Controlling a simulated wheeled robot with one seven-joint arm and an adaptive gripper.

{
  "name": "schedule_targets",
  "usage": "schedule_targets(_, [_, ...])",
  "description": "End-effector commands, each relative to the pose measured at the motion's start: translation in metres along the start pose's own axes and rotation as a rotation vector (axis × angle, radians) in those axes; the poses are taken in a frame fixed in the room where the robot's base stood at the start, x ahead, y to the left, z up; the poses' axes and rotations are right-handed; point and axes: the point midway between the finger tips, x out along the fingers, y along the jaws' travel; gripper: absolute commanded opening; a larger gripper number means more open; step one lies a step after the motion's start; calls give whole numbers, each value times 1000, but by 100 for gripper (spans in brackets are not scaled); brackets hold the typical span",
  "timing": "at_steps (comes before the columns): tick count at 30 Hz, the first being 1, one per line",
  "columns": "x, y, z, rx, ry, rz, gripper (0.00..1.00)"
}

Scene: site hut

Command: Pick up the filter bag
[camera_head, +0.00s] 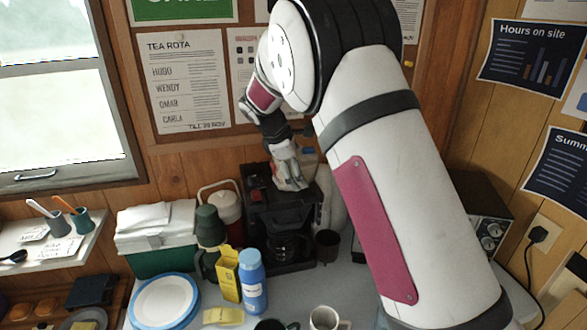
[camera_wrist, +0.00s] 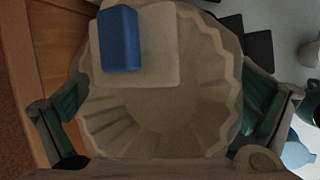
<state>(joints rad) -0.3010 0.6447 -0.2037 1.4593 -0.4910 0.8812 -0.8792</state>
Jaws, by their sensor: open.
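In the wrist view, a pale, round, fluted cup (camera_wrist: 165,120) that looks like the filter bag fills the middle. A flat beige square (camera_wrist: 155,70) with a blue block (camera_wrist: 120,40) lies across its upper part. I cannot tell whether these are joined to it. My gripper (camera_wrist: 165,106) is open, one green-padded finger to the left and one to the right of the fluted rim, holding nothing. In the head view my gripper (camera_head: 289,178) is over the top of the black coffee machine (camera_head: 262,212). The filter bag cannot be made out there.
A glass jug (camera_head: 287,247) sits in the machine. Left of it are a red-and-white jug (camera_head: 222,207), a dark green flask (camera_head: 210,228), a yellow carton (camera_head: 229,272) and a blue bottle (camera_head: 252,283). Blue-rimmed plates (camera_head: 165,298) and mugs (camera_head: 324,319) stand in front.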

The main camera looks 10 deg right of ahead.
Motion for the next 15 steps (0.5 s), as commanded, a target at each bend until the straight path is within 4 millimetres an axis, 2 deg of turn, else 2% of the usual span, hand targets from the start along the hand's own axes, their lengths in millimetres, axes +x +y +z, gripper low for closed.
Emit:
schedule_targets(6, [0,0,0,0,0,1,98])
schedule_targets(11, [0,0,0,0,0,0,61])
schedule_targets(12, [0,0,0,0,0,0,58])
schedule_targets(15, [0,0,0,0,0,0,58])
